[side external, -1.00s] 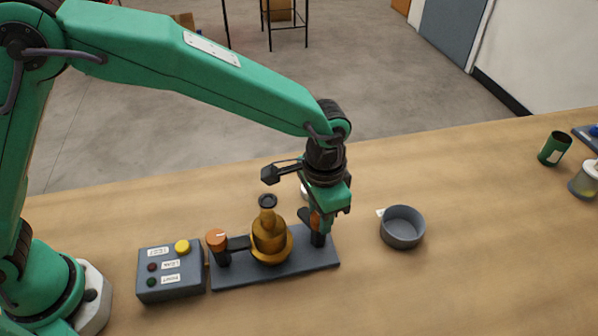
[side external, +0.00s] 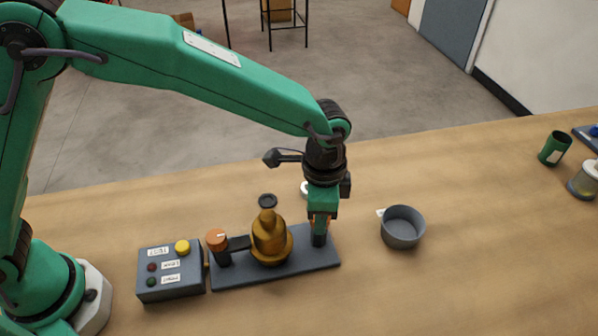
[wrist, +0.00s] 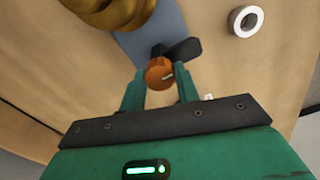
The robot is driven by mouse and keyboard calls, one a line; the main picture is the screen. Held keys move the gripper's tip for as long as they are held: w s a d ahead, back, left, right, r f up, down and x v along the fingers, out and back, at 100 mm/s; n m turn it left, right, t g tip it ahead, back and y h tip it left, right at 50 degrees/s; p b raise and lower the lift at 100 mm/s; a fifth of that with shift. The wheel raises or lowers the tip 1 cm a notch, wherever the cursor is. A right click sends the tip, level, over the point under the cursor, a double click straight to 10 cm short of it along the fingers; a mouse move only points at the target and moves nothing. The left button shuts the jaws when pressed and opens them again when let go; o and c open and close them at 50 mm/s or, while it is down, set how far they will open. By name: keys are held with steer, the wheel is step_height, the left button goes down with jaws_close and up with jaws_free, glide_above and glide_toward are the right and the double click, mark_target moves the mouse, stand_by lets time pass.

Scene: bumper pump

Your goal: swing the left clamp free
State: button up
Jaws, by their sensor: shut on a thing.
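The brass pump (side external: 268,238) stands upright on a grey base plate (side external: 225,277); part of it shows in the wrist view (wrist: 92,12). The clamp at the picture's left has an orange knob (side external: 217,238), and its dark arm (side external: 238,243) reaches to the pump. My gripper (side external: 319,226) is at the plate's right end, shut on the other clamp's orange knob (wrist: 159,74). In the wrist view that clamp's dark arm (wrist: 184,49) points right, away from the pump and apart from it. My gripper mostly hides this clamp in the side view.
A grey box (side external: 170,282) with a yellow button and two smaller buttons stands left of the plate. A grey round bowl (side external: 402,229) stands right. A white ring (wrist: 246,20) lies behind the plate. A green cup (side external: 554,149) is far right. The right front table is clear.

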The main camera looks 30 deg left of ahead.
steer(key=shift+r, duration=0.1)
steer(key=o, duration=1)
steer(key=shift+c, duration=0.2)
steer(key=shift+r, duration=3.9)
